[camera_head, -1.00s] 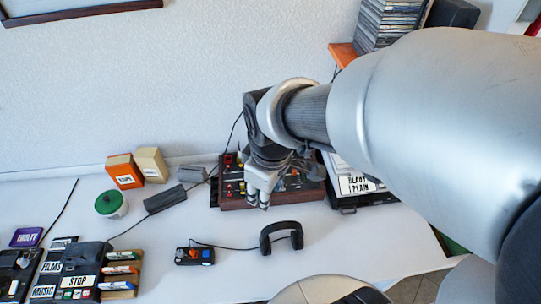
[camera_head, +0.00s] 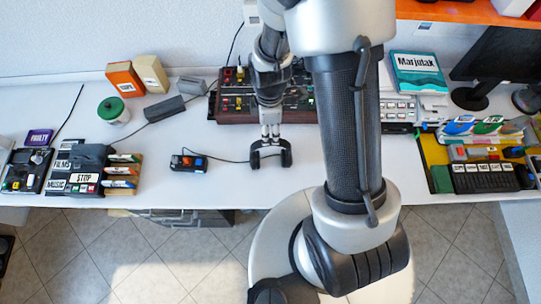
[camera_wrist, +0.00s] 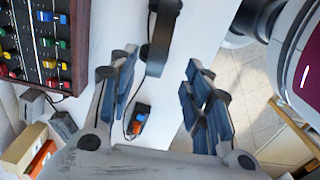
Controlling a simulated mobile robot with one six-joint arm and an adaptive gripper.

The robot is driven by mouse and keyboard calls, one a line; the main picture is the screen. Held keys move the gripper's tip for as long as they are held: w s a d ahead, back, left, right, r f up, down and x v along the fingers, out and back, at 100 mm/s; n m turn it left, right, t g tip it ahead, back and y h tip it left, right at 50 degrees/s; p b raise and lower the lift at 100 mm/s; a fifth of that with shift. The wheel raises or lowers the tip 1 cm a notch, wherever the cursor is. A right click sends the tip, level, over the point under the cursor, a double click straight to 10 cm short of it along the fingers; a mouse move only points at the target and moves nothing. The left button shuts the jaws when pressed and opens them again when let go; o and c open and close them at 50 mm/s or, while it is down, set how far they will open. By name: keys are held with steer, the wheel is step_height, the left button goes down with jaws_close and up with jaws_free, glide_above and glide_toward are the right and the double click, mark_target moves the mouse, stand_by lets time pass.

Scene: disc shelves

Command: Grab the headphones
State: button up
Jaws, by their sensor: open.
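The black headphones (camera_head: 286,156) lie on the white table near its front edge, in the middle of the head view. In the wrist view they (camera_wrist: 161,38) show at the top, with part of the band cut off by the frame. My gripper (camera_head: 270,136) is over the headphones, its fingers pointing down at them. In the wrist view my gripper (camera_wrist: 160,66) is open, and the headphones lie just beyond and between its fingertips. I cannot tell the exact height of the fingertips above the table.
A small controller box (camera_head: 188,163) with a cable sits left of the headphones. A mixer panel (camera_head: 230,100) stands behind my gripper. A black device marked STOP (camera_head: 83,178) is at the left. Bare table lies left of the controller box.

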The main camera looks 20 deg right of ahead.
step_height(320, 180, down, 9)
steer(key=shift+d+r+b, duration=0.1)
steer(key=shift+d+b, duration=0.05)
steer(key=shift+b, duration=0.95)
steer(key=shift+c, duration=0.2)
jaws_close()
